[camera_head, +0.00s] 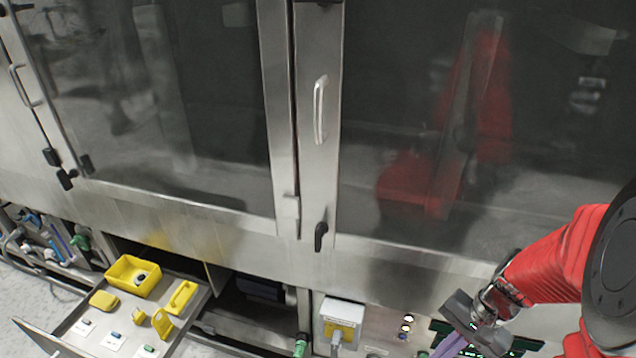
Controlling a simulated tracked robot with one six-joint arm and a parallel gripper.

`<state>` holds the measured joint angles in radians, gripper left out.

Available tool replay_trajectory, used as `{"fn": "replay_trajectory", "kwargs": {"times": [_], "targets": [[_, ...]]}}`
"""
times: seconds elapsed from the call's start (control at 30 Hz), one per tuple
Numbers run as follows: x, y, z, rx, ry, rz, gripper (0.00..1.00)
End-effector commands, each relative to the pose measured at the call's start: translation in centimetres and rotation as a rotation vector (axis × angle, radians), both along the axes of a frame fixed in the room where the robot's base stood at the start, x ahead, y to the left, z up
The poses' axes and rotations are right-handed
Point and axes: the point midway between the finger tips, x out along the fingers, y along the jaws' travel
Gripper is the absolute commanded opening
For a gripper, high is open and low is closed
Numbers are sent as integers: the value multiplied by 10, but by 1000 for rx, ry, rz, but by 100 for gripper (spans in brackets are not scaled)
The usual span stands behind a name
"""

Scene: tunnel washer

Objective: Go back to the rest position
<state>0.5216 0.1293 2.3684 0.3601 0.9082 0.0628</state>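My gripper (474,325) is at the lower right, at the end of my red arm, in front of the lower panel of the washer. It points down and left. Its grey jaws show only from behind, so I cannot tell whether they are open or shut. A purple item (449,345) shows just below the jaws, cut off by the frame's lower edge. I cannot tell whether the jaws touch it.
The washer's glass doors with a metal handle (320,110) stand close ahead. An open drawer (75,312) with a yellow bin (133,277) and several small items juts out at the lower left. A grey-and-yellow socket box (342,322) and panel buttons (406,326) sit low, left of my gripper.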

Motion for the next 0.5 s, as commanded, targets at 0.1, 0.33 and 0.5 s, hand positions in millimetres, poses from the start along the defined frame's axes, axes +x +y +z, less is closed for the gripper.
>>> {"fn": "replay_trajectory", "kwargs": {"times": [0.1, 0.33, 0.5], "targets": [[-2, 4, 19, -61, -45, 102, 0], [-7, 9, 51, -175, -127, 274, 0], [-9, 15, 75, -256, -190, 384, 0]]}}
